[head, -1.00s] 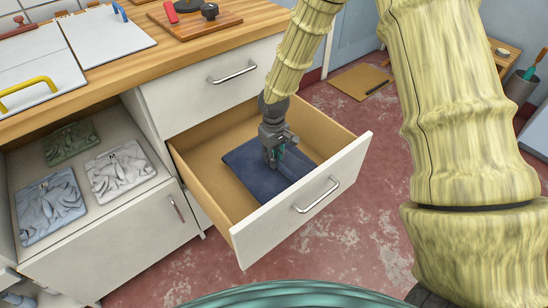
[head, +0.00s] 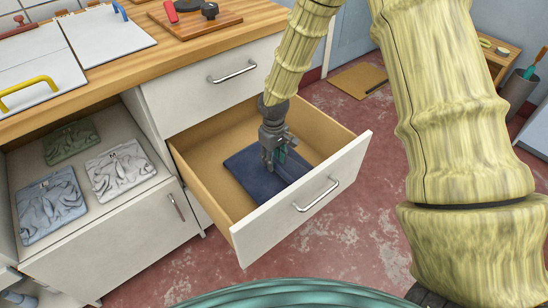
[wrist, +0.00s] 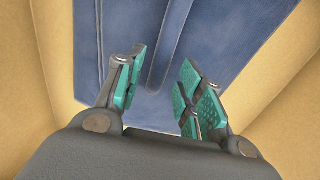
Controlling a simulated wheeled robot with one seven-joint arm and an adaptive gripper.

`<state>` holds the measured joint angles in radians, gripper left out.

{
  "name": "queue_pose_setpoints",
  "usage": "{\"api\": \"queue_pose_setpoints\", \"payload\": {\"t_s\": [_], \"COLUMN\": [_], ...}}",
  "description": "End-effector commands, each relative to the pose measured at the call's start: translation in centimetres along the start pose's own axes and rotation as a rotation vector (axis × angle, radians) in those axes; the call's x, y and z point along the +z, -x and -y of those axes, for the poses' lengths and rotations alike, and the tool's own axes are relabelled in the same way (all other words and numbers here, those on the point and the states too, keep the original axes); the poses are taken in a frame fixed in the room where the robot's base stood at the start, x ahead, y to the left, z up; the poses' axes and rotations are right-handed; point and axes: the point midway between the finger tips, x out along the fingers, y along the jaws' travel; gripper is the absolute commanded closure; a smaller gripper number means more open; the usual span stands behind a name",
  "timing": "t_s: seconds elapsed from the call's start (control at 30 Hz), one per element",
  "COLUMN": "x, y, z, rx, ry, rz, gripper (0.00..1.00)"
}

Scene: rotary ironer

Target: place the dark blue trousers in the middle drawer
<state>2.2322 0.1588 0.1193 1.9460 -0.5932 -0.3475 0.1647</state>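The dark blue trousers (head: 248,176) lie folded and flat in the open middle drawer (head: 220,211), seen in the head view. The trousers also fill the upper middle of the wrist view (wrist: 225,35), between the drawer's tan walls. My gripper (head: 268,165) is inside the drawer, over the trousers. In the wrist view its teal-padded fingers (wrist: 160,92) stand apart with nothing between them. Whether the fingertips touch the cloth, I cannot tell.
Folded garments lie on the open shelf at left: grey-blue (head: 50,206), white (head: 120,170) and green (head: 70,141). A closed drawer (head: 212,84) is above the open one. The worktop (head: 190,50) runs over both.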

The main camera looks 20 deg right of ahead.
Motion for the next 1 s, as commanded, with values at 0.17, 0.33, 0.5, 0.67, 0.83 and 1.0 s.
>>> {"api": "queue_pose_setpoints", "payload": {"t_s": [0.17,0.33,0.5,0.67,0.83,1.0], "x": [0.0,0.0,-0.1,-0.1,-0.1,-0.1], "y": [0.0,0.3,2.1,5.1,8.3,11.0], "z": [0.0,0.0,0.0,0.0,0.0,0.0], "rx": [0.0,0.0,0.001,0.001,0.0,0.0], "ry": [0.0,0.0,0.0,0.0,-0.001,-0.002], "rz": [0.0,-0.001,-0.002,-0.003,-0.002,-0.002], "gripper": [0.61,0.61,0.61,0.61,0.61,0.61]}}
